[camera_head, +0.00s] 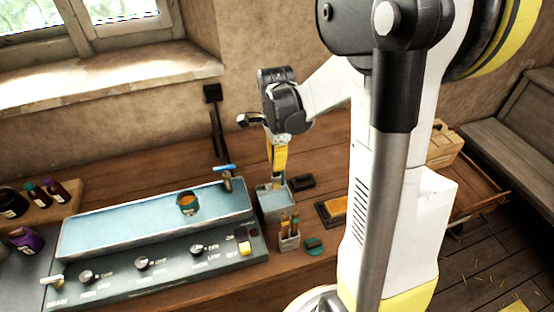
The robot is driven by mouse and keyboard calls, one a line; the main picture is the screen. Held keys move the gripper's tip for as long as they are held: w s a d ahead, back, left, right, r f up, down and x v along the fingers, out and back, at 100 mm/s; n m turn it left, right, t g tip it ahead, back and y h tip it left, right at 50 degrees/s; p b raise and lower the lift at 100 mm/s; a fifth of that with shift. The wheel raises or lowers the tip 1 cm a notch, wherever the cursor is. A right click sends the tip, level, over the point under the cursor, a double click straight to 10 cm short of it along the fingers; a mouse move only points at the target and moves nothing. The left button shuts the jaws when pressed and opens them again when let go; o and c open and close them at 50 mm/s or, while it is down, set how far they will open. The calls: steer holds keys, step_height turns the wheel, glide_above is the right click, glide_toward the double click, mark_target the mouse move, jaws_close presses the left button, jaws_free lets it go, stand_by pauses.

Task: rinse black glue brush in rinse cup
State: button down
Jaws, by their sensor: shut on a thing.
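My gripper (278,178) points straight down above a small square grey cup (273,210) with pale liquid in it, which looks like the rinse cup. The gripper is shut on a thin thing, likely the black glue brush. The fingers hide most of it, and its colour is too small to tell. Its lower end seems to reach down to the cup opening. I cannot tell whether it touches the liquid.
A long water bath (120,228) with a teal-and-orange pot (188,203) stands left of the cup. A brush holder (289,240), a teal lid-like piece (314,246), a dark block (302,182) and an orange pad (335,207) are close by. Bottles (37,193) stand far left.

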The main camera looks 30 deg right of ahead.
mark_target(276, 188)
step_height(276, 188, down, 3)
steer(key=shift+w+a+r+b, duration=0.1)
steer(key=shift+w+r+b, duration=0.1)
steer(key=shift+b, duration=0.6)
step_height(276, 188, down, 8)
steer(key=b, duration=0.7)
steer(key=shift+f, duration=0.2)
steer(key=shift+s, duration=0.1)
